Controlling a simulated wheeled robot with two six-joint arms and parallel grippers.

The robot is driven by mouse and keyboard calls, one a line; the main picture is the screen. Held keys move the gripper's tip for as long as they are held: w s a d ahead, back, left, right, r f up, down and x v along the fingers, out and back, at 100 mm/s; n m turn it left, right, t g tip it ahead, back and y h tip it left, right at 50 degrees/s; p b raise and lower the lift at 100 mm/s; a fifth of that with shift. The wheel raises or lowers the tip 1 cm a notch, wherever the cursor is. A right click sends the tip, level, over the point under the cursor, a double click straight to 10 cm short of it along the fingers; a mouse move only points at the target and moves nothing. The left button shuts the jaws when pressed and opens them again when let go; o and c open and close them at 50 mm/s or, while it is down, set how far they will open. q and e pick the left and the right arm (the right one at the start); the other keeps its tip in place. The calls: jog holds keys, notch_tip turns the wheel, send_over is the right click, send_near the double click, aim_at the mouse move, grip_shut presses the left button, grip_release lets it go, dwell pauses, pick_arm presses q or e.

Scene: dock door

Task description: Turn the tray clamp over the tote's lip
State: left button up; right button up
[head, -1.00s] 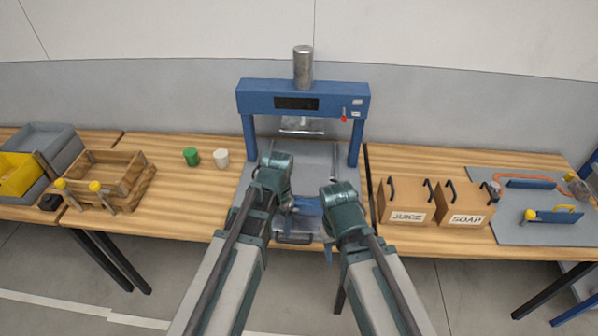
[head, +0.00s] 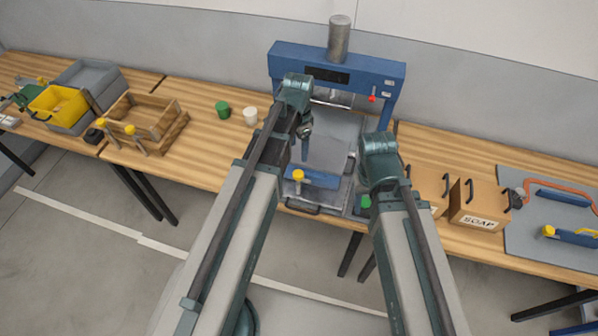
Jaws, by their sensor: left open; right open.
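A clamp with a yellow knob (head: 298,175) stands on the metal tray (head: 335,195) in front of the press. A low blue piece (head: 318,181), perhaps the tote, lies right beside the knob. I cannot tell from here whether the clamp is over its lip. My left gripper (head: 305,152) is open and empty, pointing down above and behind the blue piece. My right gripper (head: 362,205) is open, low at the tray's right side and largely hidden by its own arm. A small green patch shows beside it.
The blue press (head: 338,74) rises behind the tray. Green (head: 222,109) and white (head: 250,116) cups stand left of it. A wooden crate (head: 145,117) and yellow bin (head: 57,105) are further left. A SOAP box (head: 474,205) and grey mat (head: 548,240) lie right.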

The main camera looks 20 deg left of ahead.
aim_at(298, 174)
pick_arm(q)
notch_tip(298, 174, down, 13)
jog(key=b, duration=1.1)
jog(key=shift+r+b, duration=0.2)
jog(key=shift+b, duration=0.2)
jog(key=shift+r, duration=0.1)
grip_shut()
